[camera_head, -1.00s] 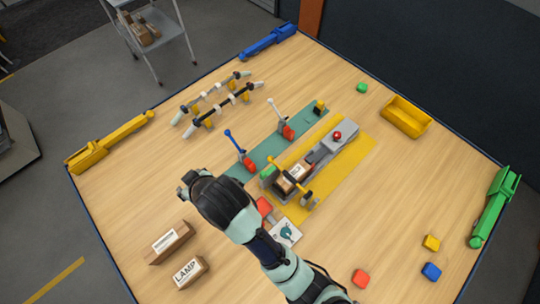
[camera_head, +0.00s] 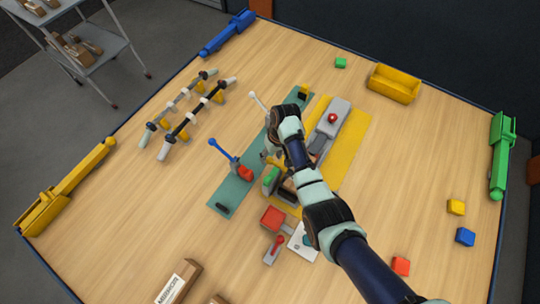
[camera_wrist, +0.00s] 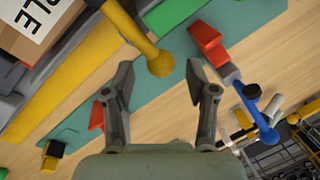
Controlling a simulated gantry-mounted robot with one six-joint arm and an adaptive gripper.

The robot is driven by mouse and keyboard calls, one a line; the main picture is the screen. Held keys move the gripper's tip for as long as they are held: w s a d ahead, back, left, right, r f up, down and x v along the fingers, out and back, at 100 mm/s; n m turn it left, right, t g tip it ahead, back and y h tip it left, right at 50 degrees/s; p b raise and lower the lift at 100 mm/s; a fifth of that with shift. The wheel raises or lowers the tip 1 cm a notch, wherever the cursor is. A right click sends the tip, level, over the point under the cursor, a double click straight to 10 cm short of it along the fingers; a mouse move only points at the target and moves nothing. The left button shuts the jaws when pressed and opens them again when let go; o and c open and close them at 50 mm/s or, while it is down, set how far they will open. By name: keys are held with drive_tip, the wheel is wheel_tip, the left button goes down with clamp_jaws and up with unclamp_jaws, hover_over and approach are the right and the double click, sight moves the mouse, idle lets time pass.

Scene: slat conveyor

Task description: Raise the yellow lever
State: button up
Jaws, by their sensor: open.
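The yellow lever is a bar with a round knob (camera_wrist: 160,62) in the wrist view, sloping in from the top beside the conveyor. In the head view my arm hides most of it; a small yellow part (camera_head: 270,158) shows left of the arm. My gripper (camera_wrist: 163,95) is open and empty. Its two fingers point up the wrist view, with the knob between their lines and a little beyond the tips, apparently apart from them. In the head view the fingers cannot be made out clearly.
A boxed load (camera_wrist: 35,28) sits on the conveyor. A red block (camera_head: 273,218) and small red lever (camera_head: 276,243) lie nearer.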

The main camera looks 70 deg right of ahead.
drive_tip(key=shift+w+a+f, duration=0.1)
drive_tip(key=shift+w+f, duration=0.05)
drive_tip(key=shift+f, duration=0.75)
clamp_jaws()
